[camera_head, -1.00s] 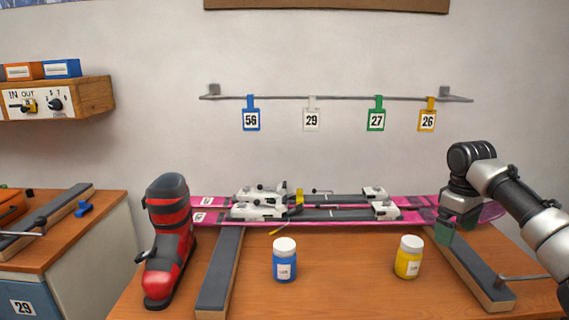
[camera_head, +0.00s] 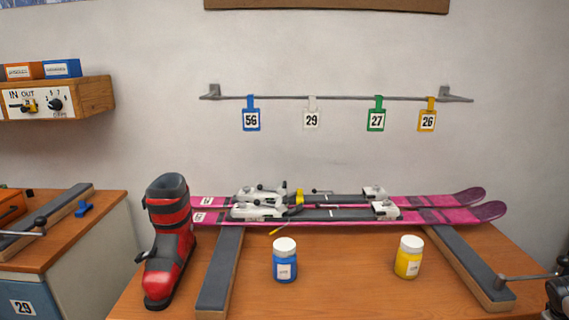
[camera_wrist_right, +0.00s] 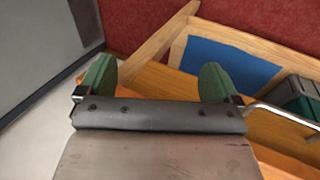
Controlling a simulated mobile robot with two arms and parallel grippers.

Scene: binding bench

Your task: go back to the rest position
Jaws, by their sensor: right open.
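My right gripper (camera_wrist_right: 157,80) shows in the right wrist view with its two green fingertips wide apart and nothing between them. In the head view only a small dark part of my right arm shows at the lower right edge, and the gripper itself is out of that picture. My left gripper is in neither view. The pink skis (camera_head: 440,215) with grey bindings lie across the bench (camera_head: 350,285), on two dark-topped supports.
A red and black ski boot (camera_head: 170,240) stands at the bench's left. A blue jar (camera_head: 285,262) and a yellow jar (camera_head: 409,258) stand in front of the skis. Numbered tags hang on a wall rail (camera_head: 335,97). A metal bar (camera_head: 525,277) sticks out at the right support.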

